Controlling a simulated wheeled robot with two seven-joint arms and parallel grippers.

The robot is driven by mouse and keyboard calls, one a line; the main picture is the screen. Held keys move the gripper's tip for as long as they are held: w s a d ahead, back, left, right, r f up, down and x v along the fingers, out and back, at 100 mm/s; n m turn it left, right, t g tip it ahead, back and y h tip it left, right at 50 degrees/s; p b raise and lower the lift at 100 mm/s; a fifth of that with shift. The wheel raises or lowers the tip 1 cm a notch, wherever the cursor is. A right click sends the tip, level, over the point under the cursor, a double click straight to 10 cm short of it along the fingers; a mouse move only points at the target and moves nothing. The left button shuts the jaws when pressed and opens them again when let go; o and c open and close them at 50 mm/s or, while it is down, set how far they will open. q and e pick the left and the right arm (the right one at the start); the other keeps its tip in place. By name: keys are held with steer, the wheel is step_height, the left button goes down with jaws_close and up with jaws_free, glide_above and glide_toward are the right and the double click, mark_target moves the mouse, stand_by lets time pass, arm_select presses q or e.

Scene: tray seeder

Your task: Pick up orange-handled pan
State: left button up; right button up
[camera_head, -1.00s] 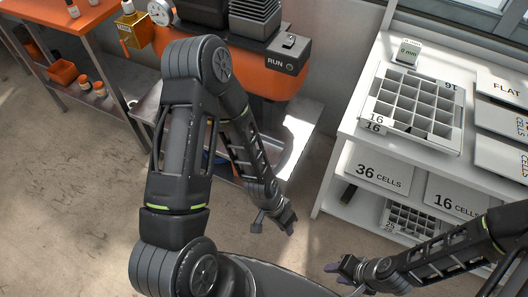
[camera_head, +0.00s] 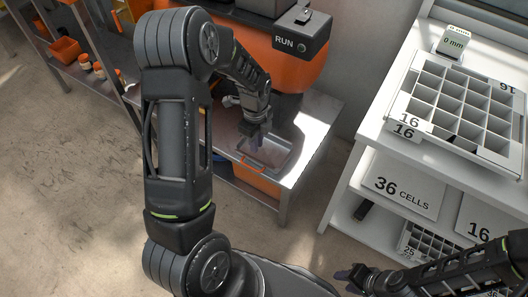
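The orange-handled pan (camera_head: 281,163) is a shallow grey metal tray on the metal bench below the orange machine. Its orange handle (camera_head: 262,168) is on the near side, facing me. My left gripper (camera_head: 252,146) points down over the left part of the pan and hides some of it. I cannot tell whether its fingers touch the pan or handle, or how far apart they are. My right gripper (camera_head: 348,279) is low at the bottom of the view, open and empty, away from the pan.
The orange machine (camera_head: 305,70) with a RUN panel stands over the bench (camera_head: 318,125). At right, a white shelf (camera_head: 352,190) carries a 16-cell grid (camera_head: 398,118) and a 36 CELLS board (camera_head: 400,192). An orange bin (camera_head: 67,50) is at upper left. Floor lies between bench and shelf.

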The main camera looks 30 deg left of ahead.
mark_target(255, 156)
arm_select(q)
steer(key=shift+f, duration=1.05)
steer(key=f, duration=0.2)
steer(key=f+b, duration=0.1)
steer(key=f, duration=0.2)
steer(key=shift+s+a+f, duration=0.1)
steer(key=shift+s+a, duration=0.05)
steer(key=shift+s, duration=0.05)
steer(key=shift+c, duration=0.3)
jaws_close()
stand_by(1.0)
